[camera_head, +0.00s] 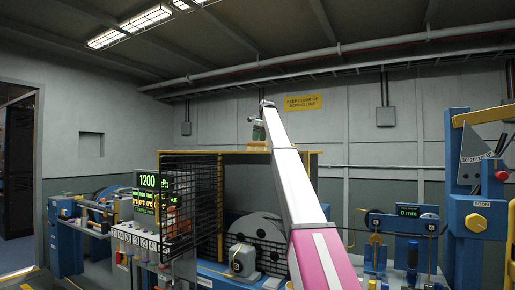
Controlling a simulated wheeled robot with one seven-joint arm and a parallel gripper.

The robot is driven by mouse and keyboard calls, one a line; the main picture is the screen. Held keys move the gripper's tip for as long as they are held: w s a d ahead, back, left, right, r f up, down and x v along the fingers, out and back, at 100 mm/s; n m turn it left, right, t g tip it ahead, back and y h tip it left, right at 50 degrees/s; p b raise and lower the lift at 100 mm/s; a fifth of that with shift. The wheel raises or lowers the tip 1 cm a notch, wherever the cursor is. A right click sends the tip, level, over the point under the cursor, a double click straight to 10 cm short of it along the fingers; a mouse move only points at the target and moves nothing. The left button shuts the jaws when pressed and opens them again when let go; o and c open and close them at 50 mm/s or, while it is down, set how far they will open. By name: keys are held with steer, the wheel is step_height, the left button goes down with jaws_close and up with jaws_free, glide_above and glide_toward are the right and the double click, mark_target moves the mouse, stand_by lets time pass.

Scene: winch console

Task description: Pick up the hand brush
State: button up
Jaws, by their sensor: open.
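My arm reaches up and away through the middle of the view, and its far end is small. My gripper (257,122) is at that end, pointing down above the top of the yellow-framed guard. It is open. Just below it, a small tan and dark thing (259,147) rests on or near the guard's top beam. It may be the hand brush, but it is too small to be sure. I cannot tell whether the jaws are around it or only above it.
The guard's yellow frame (221,205) and black mesh surround a large grey drum (255,232). A green-lit display (147,195) stands at left. A blue lever stand (476,215) with a yellow arm is at right. A pipe runs along the wall above.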

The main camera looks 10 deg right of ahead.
mark_target(257, 143)
steer(key=x, duration=0.4)
steer(key=shift+a+f, duration=0.3)
steer(key=shift+f, duration=0.05)
steer(key=c, duration=1)
steer(key=shift+c, duration=0.2)
steer(key=shift+r, duration=0.5)
step_height(257, 143, up, 4)
steer(key=shift+f, duration=0.15)
steer(key=w+a+r, duration=0.2)
steer(key=a+r, duration=0.4)
steer(key=a, duration=0.5)
steer(key=shift+w+a+r, duration=0.2)
steer(key=shift+w, duration=0.1)
